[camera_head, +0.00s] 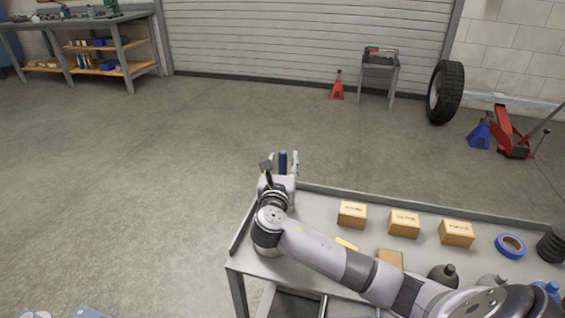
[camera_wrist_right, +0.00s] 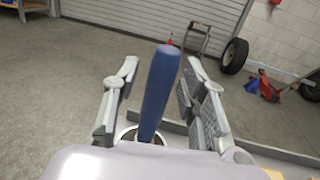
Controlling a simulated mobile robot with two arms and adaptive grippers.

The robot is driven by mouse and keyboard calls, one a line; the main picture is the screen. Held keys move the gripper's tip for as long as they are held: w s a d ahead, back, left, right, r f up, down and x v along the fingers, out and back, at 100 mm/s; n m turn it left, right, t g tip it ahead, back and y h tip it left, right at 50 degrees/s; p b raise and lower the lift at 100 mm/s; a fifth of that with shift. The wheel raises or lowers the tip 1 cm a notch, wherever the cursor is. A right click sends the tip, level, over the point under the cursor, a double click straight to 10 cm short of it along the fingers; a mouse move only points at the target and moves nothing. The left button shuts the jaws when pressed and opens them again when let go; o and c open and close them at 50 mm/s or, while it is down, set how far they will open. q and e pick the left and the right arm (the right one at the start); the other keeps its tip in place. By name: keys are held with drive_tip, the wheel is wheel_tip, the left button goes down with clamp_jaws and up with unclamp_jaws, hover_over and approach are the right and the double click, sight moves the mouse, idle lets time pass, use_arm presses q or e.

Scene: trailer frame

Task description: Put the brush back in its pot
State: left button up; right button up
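The brush shows as an upright, slightly tilted blue handle (camera_wrist_right: 158,88) between the two fingers of my right gripper (camera_wrist_right: 163,68). In the head view the handle (camera_head: 283,162) rises between the fingertips of the right gripper (camera_head: 281,164), above the left back corner of the trolley. The gripper is open, with a gap visible on both sides of the handle. The light rim of a round pot (camera_wrist_right: 129,134) shows at the handle's lower end. The handle appears to go down into it, but its lower end is hidden by the gripper body. My left gripper is not in view.
The grey trolley top (camera_head: 321,204) has a raised rim. It holds several cardboard boxes (camera_head: 404,223), a blue tape roll (camera_head: 510,245) and dark bottles (camera_head: 443,274) to the right of the gripper. My right arm crosses above the front part. Open floor lies beyond the trolley.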

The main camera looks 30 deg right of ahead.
drive_tip(key=shift+r, duration=0.15)
drive_tip(key=shift+s+a, duration=0.25)
drive_tip(key=shift+a, duration=0.05)
use_arm(q)
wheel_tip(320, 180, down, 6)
drive_tip(key=p, duration=0.2)
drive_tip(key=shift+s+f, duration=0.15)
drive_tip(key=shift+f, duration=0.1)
use_arm(e)
drive_tip(key=v, duration=1.1)
drive_tip(key=shift+s, duration=0.15)
